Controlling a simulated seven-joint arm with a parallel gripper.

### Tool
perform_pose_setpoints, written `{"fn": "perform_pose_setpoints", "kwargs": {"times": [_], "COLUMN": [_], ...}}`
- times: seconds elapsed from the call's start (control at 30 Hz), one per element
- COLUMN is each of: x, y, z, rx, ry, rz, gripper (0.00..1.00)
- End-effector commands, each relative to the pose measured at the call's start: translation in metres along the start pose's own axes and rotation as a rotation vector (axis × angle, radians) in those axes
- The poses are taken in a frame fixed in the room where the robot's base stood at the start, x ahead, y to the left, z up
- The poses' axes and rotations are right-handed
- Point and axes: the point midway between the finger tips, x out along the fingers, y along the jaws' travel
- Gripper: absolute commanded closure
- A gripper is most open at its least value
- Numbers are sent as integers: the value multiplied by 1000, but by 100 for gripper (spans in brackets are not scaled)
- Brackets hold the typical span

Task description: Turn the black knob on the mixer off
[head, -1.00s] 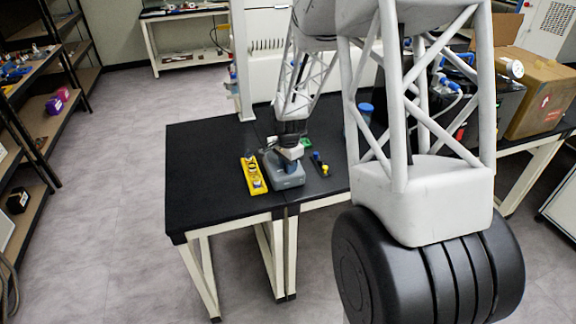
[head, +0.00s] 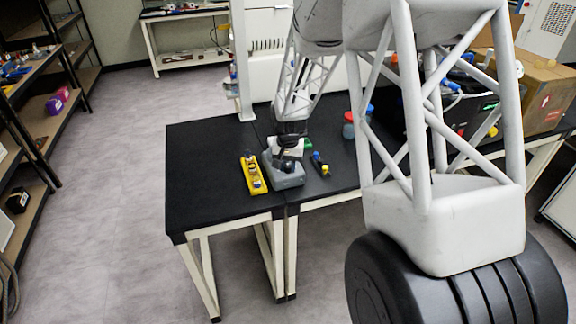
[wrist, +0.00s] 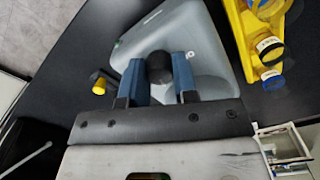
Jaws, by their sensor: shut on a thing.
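The mixer (head: 284,177) is a grey, rounded-triangular device on the black table. It also fills the upper middle of the wrist view (wrist: 205,40). Its black knob (wrist: 160,66) is round and sits between the two blue fingers of my gripper (wrist: 158,84). The fingers are shut on the knob from either side. In the head view my gripper (head: 287,157) is over the mixer from above and hides the knob.
A yellow holder (head: 253,176) with several small vials stands close left of the mixer. A small yellow-and-blue item (head: 320,163) lies to its right. The table's left part is clear.

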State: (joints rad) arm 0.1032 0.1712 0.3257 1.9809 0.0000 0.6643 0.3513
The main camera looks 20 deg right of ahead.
Motion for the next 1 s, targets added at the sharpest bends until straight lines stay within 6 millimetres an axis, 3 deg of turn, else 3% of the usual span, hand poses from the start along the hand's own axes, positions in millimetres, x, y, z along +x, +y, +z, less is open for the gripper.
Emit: {"fn": "perform_pose_setpoints", "kwargs": {"times": [1.0], "x": [0], "y": [-1], "z": [0], "rx": [-963], "ry": [2], "rz": [0], "gripper": [97]}}
